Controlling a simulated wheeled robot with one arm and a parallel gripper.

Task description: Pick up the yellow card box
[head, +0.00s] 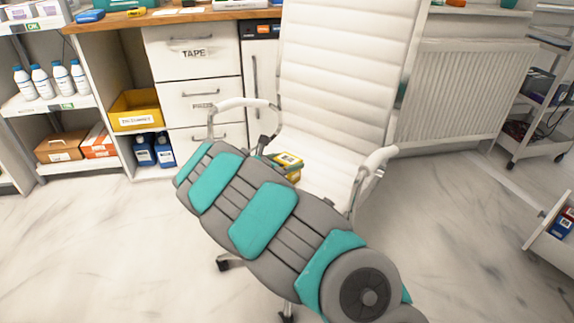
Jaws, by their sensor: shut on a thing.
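The yellow card box (288,160) shows at the white chair's seat (325,160), in the middle of the head view. It is small and yellow with a green patch and a pale label on top. My gripper (268,152) is at the box's left side, a small dark shape mostly hidden behind my forearm. It is shut on the yellow card box. My arm covers the lower part of the box, so I cannot tell whether the box touches the seat.
The chair's armrests (377,158) stand on both sides of the seat, and its tall back (345,60) rises behind. A desk with drawers (195,65) is behind left, with a shelf of white bottles (42,80) beside it. A radiator (460,90) stands behind right. Open floor (90,250) lies left.

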